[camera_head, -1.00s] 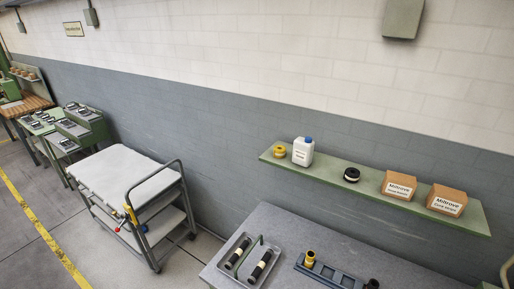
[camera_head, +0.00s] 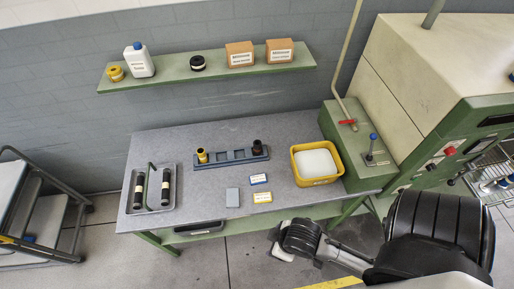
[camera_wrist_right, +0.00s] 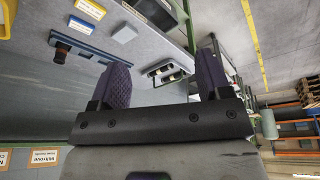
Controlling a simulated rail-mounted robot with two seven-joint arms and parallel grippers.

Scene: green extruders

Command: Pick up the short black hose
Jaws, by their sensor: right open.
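A short upright black hose-like piece (camera_head: 257,147) stands at the right end of a blue-grey rack (camera_head: 230,158) on the grey table. It also shows in the right wrist view (camera_wrist_right: 62,52). Two black cylinders with pale bands, a left one (camera_head: 138,190) and a right one (camera_head: 165,187), lie in a grey tray (camera_head: 150,209) at the table's left; I cannot tell if either counts as the hose. My right gripper (camera_wrist_right: 162,60) is open and empty, its fingers wide apart. Its arm is in front of the table's front right edge, away from these pieces. My left gripper is out of view.
A yellow piece (camera_head: 201,155) stands at the rack's left end. Small boxes, one grey (camera_head: 232,196), lie in front of the rack. A yellow bin (camera_head: 316,181) and a green machine (camera_head: 434,95) bound the right. A wall shelf (camera_head: 215,69) hangs behind.

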